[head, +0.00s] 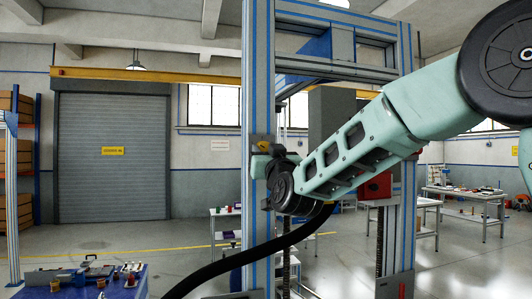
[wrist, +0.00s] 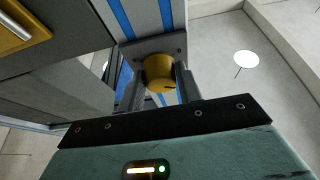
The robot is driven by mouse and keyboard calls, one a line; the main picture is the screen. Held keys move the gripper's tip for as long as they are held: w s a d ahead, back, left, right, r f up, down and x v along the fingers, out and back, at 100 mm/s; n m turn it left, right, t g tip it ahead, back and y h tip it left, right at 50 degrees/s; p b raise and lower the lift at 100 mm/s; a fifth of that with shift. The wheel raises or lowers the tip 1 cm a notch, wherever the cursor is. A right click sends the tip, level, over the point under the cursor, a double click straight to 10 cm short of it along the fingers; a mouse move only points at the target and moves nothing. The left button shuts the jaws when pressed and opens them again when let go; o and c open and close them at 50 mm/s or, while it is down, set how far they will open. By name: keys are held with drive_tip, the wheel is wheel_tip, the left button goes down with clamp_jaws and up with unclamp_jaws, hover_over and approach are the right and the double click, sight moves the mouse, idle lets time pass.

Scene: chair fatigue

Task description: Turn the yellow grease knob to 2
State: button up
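The yellow grease knob (wrist: 158,68) is round, with a small dark pointer mark at the lower right of its face. It sits on a grey bracket on the blue-striped post. My gripper (wrist: 161,88) has one finger on each side of the knob. Whether the fingers press on it or stand slightly apart from it cannot be told. In the head view my gripper (head: 264,157) is at the post, with a small yellow patch of the knob (head: 263,145) beside it. The scale numbers cannot be read.
The tall blue-striped frame (head: 257,80) stands directly in front of me. A blue table (head: 60,285) with small parts is at the lower left. White workbenches (head: 470,195) stand at the right. A yellow-brown box with a silver bar (wrist: 20,28) is at the wrist view's upper left.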

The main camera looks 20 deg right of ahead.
drive_tip(key=shift+f+m+b, duration=0.15)
drive_tip(key=shift+m+b, duration=0.15)
drive_tip(key=shift+b, duration=0.25)
drive_tip(key=shift+a+r+m+g+h+b, duration=0.1)
drive_tip(key=shift+m+g+h+b, duration=0.45)
drive_tip(key=shift+m+h+b, duration=1.35)
drive_tip(key=shift+a+r+m+g+h+b, duration=0.25)
drive_tip(key=shift+m+g+b, duration=0.35)
drive_tip(key=shift+m, duration=2.65)
drive_tip(key=shift+m+g+h+b, duration=0.55)
drive_tip(key=shift+m+h+b, duration=0.65)
drive_tip(key=shift+m, duration=1.35)
drive_tip(key=o, duration=1)
